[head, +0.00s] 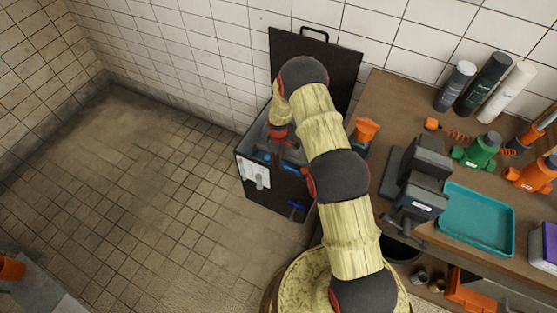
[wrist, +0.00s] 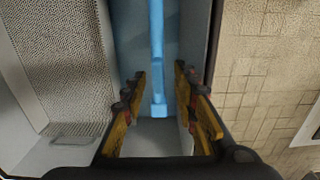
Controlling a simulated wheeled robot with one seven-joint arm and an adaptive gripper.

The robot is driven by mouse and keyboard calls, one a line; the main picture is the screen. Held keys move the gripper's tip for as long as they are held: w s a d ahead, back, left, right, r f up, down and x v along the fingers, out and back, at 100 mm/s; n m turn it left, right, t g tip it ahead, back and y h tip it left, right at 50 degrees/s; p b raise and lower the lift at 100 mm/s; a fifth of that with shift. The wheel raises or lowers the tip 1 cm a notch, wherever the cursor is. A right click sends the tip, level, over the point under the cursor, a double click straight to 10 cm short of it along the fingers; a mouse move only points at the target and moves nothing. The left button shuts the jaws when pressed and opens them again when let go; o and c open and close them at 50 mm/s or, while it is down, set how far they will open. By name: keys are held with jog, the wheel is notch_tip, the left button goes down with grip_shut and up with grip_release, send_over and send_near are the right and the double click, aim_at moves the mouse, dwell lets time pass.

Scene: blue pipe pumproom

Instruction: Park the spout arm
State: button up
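A light blue bar (wrist: 156,50), which looks like the spout arm, runs down the middle of the wrist view and ends in a small block. It lies inside an open dark box (head: 270,192) with grey inner walls. My gripper (wrist: 159,75) is open, with its yellow-edged fingers on either side of the bar. Gaps show between the bar and both fingers; its depth between them is unclear. In the head view my gripper (head: 287,152) is down in the box's opening, and my arm hides part of the box. A blue part (head: 264,156) shows beside it.
The box's dark lid (head: 335,62) stands open against the tiled wall. A wooden bench (head: 385,95) to the right holds orange and green tools, bottles, a dark device (head: 422,185) and a teal tray (head: 478,218).

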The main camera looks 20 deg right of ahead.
notch_tip(320, 180, up, 12)
dwell(0.6)
dwell(0.5)
jog(key=s+r+m+g, duration=0.2)
jog(key=s+m, duration=0.3)
jog(key=s, duration=0.4)
jog(key=s+a+r+m+t, duration=0.1)
jog(key=s+r+t, duration=0.1)
jog(key=s+r, duration=0.6)
jog(key=s+a+r+m+t, duration=0.1)
jog(key=s+r+t, duration=0.2)
jog(key=s+r, duration=0.6)
jog(key=s+a+r+m+t, duration=0.2)
jog(key=s+r, duration=0.7)
jog(key=r, duration=1.6)
jog(key=shift+s+r+t+p, duration=0.15)
jog(key=shift+r+t+p, duration=0.15)
jog(key=shift+r+p, duration=0.1)
